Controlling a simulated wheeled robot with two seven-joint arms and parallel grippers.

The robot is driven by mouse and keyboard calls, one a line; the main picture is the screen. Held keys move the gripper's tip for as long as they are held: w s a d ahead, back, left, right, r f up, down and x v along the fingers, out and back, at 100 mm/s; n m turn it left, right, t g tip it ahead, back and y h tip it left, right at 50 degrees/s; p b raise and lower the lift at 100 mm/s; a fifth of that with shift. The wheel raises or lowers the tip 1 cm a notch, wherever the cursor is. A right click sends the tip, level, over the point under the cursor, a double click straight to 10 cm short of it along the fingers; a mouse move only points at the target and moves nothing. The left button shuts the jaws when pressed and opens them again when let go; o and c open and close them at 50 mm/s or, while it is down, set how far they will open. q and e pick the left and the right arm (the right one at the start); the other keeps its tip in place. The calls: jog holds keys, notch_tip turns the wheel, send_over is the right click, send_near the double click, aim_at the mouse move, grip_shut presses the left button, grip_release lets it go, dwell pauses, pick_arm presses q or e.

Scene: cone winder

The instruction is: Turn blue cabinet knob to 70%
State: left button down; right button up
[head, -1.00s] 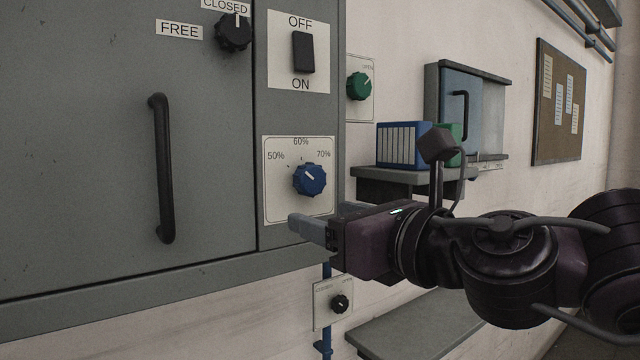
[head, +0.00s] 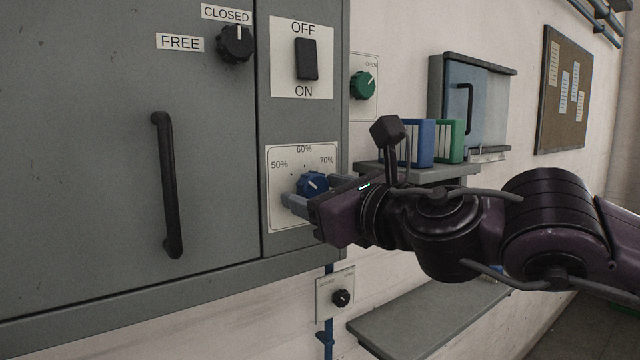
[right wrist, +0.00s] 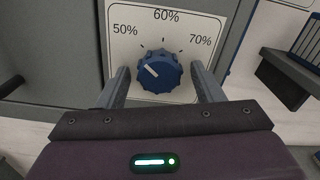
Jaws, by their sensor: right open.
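The blue cabinet knob (head: 312,183) sits on a white plate (head: 277,165) marked 50%, 60% and 70%, on the grey cabinet front. My right gripper (head: 317,192) is open in front of the knob. In the right wrist view its fingers (right wrist: 159,76) lie on either side of the knob, with a visible gap on each side. The gripper partly hides the knob's lower part in the head view. My left gripper is not in view.
An OFF/ON switch (head: 306,60) sits above the plate. A black knob (head: 236,44) and door handle (head: 167,185) are to the left. A green knob (head: 363,85), a shelf with binders (head: 424,143) and a small black knob (head: 341,298) are to the right and below.

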jog(key=c, duration=1)
